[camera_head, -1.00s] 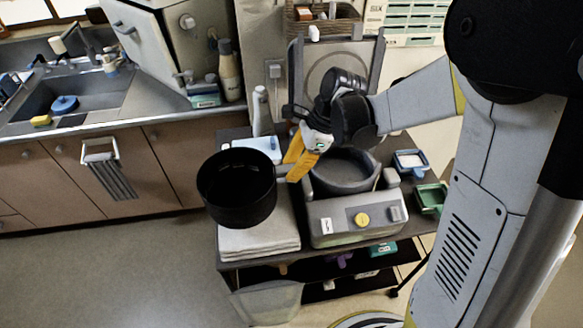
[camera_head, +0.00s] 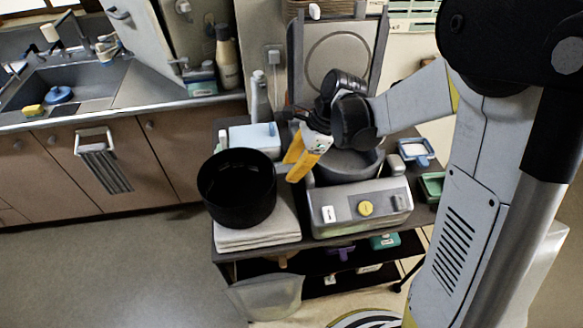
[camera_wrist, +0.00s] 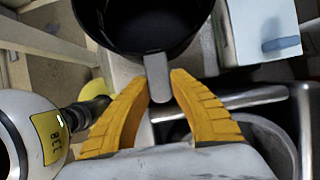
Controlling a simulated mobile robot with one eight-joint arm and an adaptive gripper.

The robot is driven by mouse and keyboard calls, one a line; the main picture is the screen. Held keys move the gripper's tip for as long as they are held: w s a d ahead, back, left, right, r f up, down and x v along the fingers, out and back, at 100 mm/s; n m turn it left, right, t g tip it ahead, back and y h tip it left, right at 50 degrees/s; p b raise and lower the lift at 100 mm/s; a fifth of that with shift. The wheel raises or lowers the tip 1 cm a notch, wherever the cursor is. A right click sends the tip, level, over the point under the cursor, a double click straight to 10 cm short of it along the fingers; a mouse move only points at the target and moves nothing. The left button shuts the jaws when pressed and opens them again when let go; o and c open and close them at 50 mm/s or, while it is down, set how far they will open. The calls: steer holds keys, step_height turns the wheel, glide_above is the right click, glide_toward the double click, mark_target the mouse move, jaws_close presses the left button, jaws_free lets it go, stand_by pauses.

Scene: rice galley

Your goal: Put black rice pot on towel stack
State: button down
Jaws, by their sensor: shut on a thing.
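The black rice pot (camera_head: 238,190) is a round black pot with a short grey handle. It also shows at the top of the wrist view (camera_wrist: 150,25). My gripper (camera_head: 301,168) has yellow fingers and is shut on the pot's handle; in the wrist view the fingertips (camera_wrist: 160,85) are on either side of it. The towel stack (camera_head: 258,238) is white and folded, on the left of the cart top. In the head view the pot overlaps the stack's left part and hides much of it. I cannot tell whether the pot touches the towels.
A grey cooker (camera_head: 362,212) with a yellow knob stands right of the towels, its lid raised behind. A light blue box (camera_head: 255,138) and a bottle (camera_head: 260,97) are behind the pot. Blue (camera_head: 416,152) and green (camera_head: 432,186) containers sit at the right.

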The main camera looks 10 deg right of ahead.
steer(key=shift+f+b, duration=0.4)
stand_by(0.3)
steer(key=c, duration=1.2)
jaws_free()
steer(key=v, duration=1.2)
